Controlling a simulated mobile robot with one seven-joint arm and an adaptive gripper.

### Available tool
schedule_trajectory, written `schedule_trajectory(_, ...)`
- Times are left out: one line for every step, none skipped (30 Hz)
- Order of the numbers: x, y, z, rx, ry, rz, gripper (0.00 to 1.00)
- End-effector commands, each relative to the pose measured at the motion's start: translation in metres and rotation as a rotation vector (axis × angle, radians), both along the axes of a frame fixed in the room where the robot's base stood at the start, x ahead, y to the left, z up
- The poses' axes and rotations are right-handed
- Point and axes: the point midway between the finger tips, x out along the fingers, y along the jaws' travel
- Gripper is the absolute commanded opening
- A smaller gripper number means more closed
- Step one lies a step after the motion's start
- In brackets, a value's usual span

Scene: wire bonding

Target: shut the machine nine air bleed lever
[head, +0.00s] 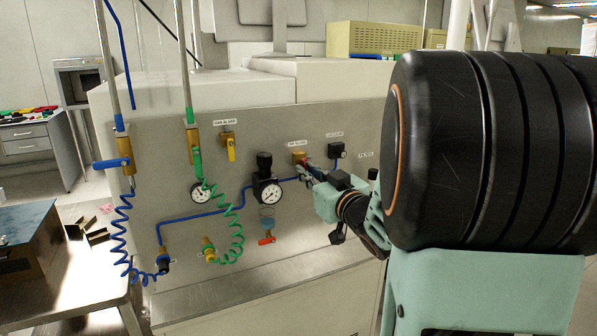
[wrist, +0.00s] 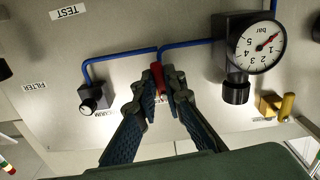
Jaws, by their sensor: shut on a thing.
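The air bleed lever is a small red handle on a brass valve body (head: 298,158), under a white label on the machine's front panel. The label is too small to read surely. In the wrist view, which is turned upside down, the red lever (wrist: 157,77) stands between the two fingers of my gripper (wrist: 163,90). My gripper (head: 309,173) is shut on it at the panel in the head view. The fingers hide much of the lever and the valve, so I cannot tell its exact angle.
A pressure gauge with a black regulator (head: 267,192) sits just left of the valve, and a black vacuum knob (head: 337,150) to its right. A yellow-lever valve (head: 230,150) is farther left. Blue tubing (wrist: 120,56) runs close by the fingers. Coiled blue and green hoses hang at the left.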

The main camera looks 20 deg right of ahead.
Motion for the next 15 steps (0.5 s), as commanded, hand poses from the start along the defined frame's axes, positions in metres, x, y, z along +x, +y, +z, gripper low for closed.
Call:
schedule_trajectory(0.0001,0.0008,0.0009,0.037,0.001,0.000,0.00)
schedule_trajectory(0.0002,0.0013,0.0009,0.056,0.002,0.000,0.00)
schedule_trajectory(0.0001,0.0018,0.0009,0.079,0.002,0.001,0.00)
schedule_trajectory(0.0002,0.0021,0.0008,0.092,0.002,0.001,0.00)
schedule_trajectory(0.0002,0.0023,0.0007,0.103,0.003,0.001,0.00)
schedule_trajectory(0.0003,0.0025,0.0007,0.111,0.003,0.001,0.00)
schedule_trajectory(0.0003,0.0027,0.0005,0.115,0.003,0.001,0.00)
schedule_trajectory(0.0003,0.0027,0.0005,0.117,0.003,0.001,0.00)
schedule_trajectory(0.0003,0.0027,0.0004,0.118,0.003,0.001,0.00)
schedule_trajectory(0.0003,0.0028,0.0004,0.118,0.003,0.001,0.00)
schedule_trajectory(0.0003,0.0027,0.0005,0.118,0.002,0.001,0.00)
schedule_trajectory(0.0004,0.0028,0.0005,0.118,0.002,0.001,0.00)
schedule_trajectory(0.0004,0.0028,0.0005,0.118,0.002,0.001,0.00)
schedule_trajectory(0.0004,0.0028,0.0005,0.118,0.002,0.001,0.00)
schedule_trajectory(0.0004,0.0029,0.0006,0.117,0.002,0.001,0.11)
